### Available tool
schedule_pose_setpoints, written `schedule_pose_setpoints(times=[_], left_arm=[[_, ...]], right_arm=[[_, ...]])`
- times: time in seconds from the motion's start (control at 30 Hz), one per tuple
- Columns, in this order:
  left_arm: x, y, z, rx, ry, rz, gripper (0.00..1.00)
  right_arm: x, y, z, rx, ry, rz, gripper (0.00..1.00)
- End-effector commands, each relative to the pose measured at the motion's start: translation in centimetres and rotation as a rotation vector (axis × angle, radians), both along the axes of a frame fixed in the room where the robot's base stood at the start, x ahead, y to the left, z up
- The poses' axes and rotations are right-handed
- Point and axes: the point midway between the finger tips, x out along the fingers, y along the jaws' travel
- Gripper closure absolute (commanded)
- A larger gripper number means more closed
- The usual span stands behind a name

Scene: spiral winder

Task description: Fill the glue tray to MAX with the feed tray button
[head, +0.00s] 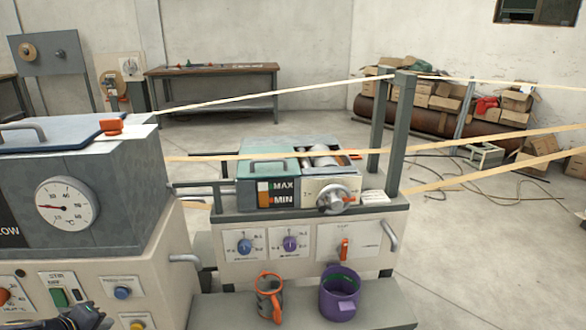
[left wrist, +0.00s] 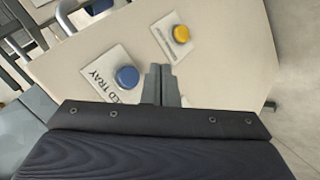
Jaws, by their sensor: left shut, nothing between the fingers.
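The feed tray button is a blue round button (head: 122,292) on the front of the left machine. In the left wrist view it is the blue button (left wrist: 127,77) on a plate whose label ends in "ED TRAY". My left gripper (left wrist: 161,72) is shut and empty, its tips just beside this button, between it and the yellow one. In the head view my left gripper (head: 98,318) shows at the lower left edge, partly cut off. The glue tray (head: 268,168) has a teal lid and a gauge (head: 265,193) marked MAX and MIN with orange in it; its exact level is unclear. My right gripper is out of view.
A yellow button (left wrist: 181,33) sits near the blue one. A green switch (head: 59,297) is left of it. Tan strips cross above the machine.

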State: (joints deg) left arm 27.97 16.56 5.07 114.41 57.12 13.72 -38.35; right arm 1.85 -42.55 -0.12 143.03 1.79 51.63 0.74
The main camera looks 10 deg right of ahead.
Motion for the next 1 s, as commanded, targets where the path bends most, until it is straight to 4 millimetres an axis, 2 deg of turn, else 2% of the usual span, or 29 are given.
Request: schedule_pose_setpoints(times=[0.57,0.67,1.0], left_arm=[[-0.1,0.0,0.0,-0.033,0.010,0.037,1.00],[-0.5,0.0,0.1,-0.130,0.037,0.148,1.00],[-2.8,-0.1,0.1,-0.718,0.188,0.808,1.00]], right_arm=[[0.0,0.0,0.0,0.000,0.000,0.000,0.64],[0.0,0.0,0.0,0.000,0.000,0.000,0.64],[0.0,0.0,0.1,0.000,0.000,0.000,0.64]])
